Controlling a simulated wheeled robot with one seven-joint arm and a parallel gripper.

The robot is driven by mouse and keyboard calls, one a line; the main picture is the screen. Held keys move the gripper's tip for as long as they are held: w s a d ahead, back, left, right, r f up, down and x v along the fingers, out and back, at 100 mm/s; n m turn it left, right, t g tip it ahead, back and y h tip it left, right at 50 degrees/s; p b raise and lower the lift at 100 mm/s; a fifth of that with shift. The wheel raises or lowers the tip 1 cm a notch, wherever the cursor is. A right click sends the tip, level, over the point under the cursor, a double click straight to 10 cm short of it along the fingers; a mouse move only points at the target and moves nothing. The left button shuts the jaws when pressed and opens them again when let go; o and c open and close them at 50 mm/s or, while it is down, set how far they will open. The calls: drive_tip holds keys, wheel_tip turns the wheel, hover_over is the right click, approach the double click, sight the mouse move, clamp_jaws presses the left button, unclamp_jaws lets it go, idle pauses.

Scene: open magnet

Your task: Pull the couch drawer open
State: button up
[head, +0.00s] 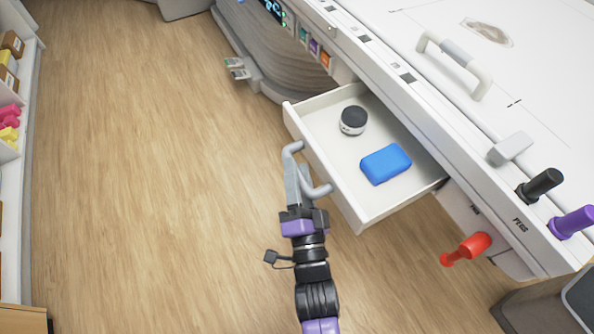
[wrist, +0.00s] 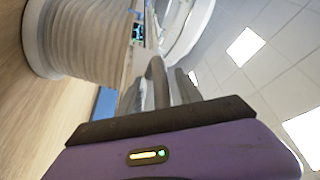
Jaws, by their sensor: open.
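The couch drawer (head: 340,188) stands pulled out from the side of the white couch (head: 520,70), showing its pale interior. A dark round jar with a white band (head: 352,120) and a blue block (head: 386,164) lie inside it. A grey bar handle (head: 291,149) is on its front. My gripper (head: 298,180) is open at this handle, its fingers overlapping the bar in the head view. In the wrist view a grey curved bar (wrist: 157,72) shows by the fingers; I cannot tell whether they touch it.
A red-handled knob (head: 468,248) sticks out of the couch side right of the drawer. Black (head: 540,186) and purple (head: 574,221) pegs stand at the couch edge. Shelves (head: 30,70) line the left. The wooden floor (head: 150,180) between is clear.

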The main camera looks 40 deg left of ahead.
drive_tip(key=v, duration=0.7)
drive_tip(key=shift+s+d+p, duration=0.25)
drive_tip(key=shift+d+p, duration=0.05)
idle(0.6)
